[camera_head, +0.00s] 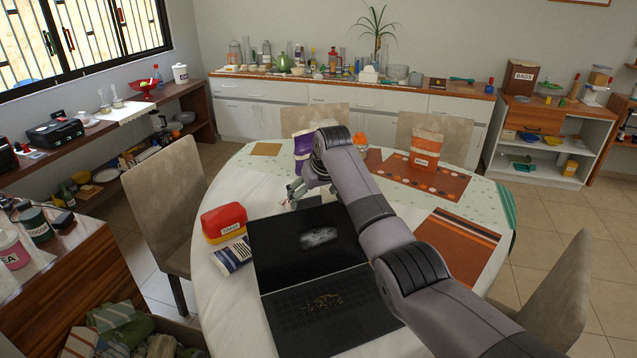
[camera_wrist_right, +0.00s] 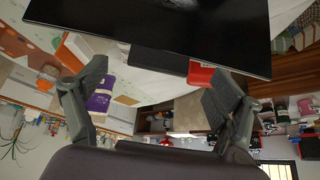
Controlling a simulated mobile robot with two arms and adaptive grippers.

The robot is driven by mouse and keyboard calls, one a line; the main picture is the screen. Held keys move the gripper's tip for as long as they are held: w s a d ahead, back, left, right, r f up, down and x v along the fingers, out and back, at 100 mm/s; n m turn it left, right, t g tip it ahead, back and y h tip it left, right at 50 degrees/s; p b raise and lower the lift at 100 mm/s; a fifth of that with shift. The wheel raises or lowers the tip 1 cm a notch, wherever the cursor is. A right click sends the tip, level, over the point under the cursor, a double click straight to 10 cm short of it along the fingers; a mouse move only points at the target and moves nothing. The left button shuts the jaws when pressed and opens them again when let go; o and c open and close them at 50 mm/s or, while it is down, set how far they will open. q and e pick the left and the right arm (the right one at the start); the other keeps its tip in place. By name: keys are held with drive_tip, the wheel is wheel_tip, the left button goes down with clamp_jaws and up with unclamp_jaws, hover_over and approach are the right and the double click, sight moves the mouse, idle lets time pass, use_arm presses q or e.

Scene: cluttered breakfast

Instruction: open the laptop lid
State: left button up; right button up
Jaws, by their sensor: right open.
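The black laptop (camera_head: 325,312) lies on the white-covered round table, its keyboard base facing me. Its lid (camera_head: 285,245) is open, leaning back from the hinge. A whitish smudge or reflection shows on the screen. In the right wrist view the dark lid (camera_wrist_right: 230,35) fills the top. My right gripper (camera_head: 297,190) is just beyond the lid's far edge; my arm crosses over the laptop's right side. In the right wrist view the right gripper (camera_wrist_right: 157,82) has its fingers wide apart with nothing between them. Contact with the lid cannot be told. My left gripper is out of view.
A purple package (camera_head: 302,148) is behind the gripper. An orange bag (camera_head: 425,150) stands farther right. An orange striped mat (camera_head: 460,242) lies right of my arm.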

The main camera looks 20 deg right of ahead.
drive_tip(key=v, duration=0.6)
drive_tip(key=shift+s+r, duration=0.3)
drive_tip(key=shift+s, duration=0.05)
